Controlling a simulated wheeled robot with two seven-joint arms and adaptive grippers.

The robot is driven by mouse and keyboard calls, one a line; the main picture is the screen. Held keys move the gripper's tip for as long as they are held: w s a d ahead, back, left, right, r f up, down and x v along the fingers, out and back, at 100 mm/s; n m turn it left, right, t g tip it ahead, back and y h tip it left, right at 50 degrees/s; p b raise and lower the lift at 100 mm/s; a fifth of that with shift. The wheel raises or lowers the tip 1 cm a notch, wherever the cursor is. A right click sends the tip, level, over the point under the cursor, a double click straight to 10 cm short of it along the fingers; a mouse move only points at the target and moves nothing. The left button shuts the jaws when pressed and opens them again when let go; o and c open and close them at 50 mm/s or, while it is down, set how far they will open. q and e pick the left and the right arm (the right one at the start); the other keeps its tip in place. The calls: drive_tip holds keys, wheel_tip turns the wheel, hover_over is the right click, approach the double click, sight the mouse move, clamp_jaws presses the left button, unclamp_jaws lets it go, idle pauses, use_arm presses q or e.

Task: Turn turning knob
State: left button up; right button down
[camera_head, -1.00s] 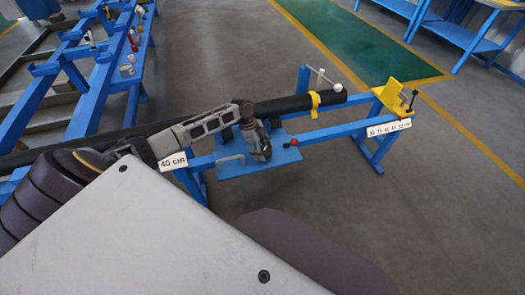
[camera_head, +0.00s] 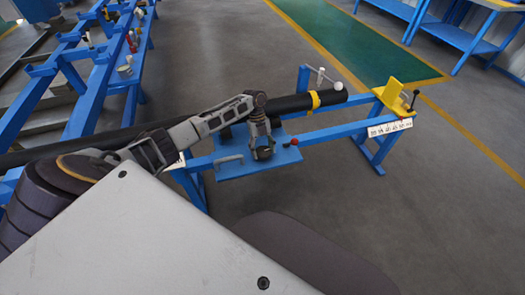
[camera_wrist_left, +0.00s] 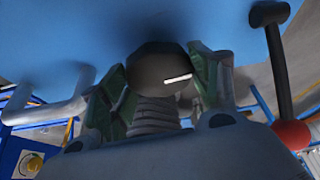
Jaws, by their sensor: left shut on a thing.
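The turning knob (camera_wrist_left: 150,72) is a dark round cap with a white line on it, above a ribbed grey stem, on the blue plate. It fills the middle of the left wrist view. My left gripper (camera_wrist_left: 158,90) has one green-padded finger on each side of the knob and is shut on it. In the head view my left gripper (camera_head: 263,152) points down at the blue plate (camera_head: 232,170), and the knob is hidden by the fingers there. My right gripper is in neither view.
A lever with a red ball (camera_wrist_left: 292,134) stands close to the right of my gripper. A grey handle (camera_head: 230,160) is on the plate's left side. A long black pipe (camera_head: 290,104) lies behind. A yellow stop (camera_head: 403,95) is at the rail's right end.

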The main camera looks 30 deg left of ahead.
use_arm(q)
drive_tip(key=shift+m, duration=0.6)
drive_tip(key=o, duration=1)
drive_tip(key=v, duration=1.2)
drive_tip(key=shift+w, duration=0.2)
drive_tip(key=shift+d+f, duration=0.1)
drive_tip(key=shift+d, duration=0.05)
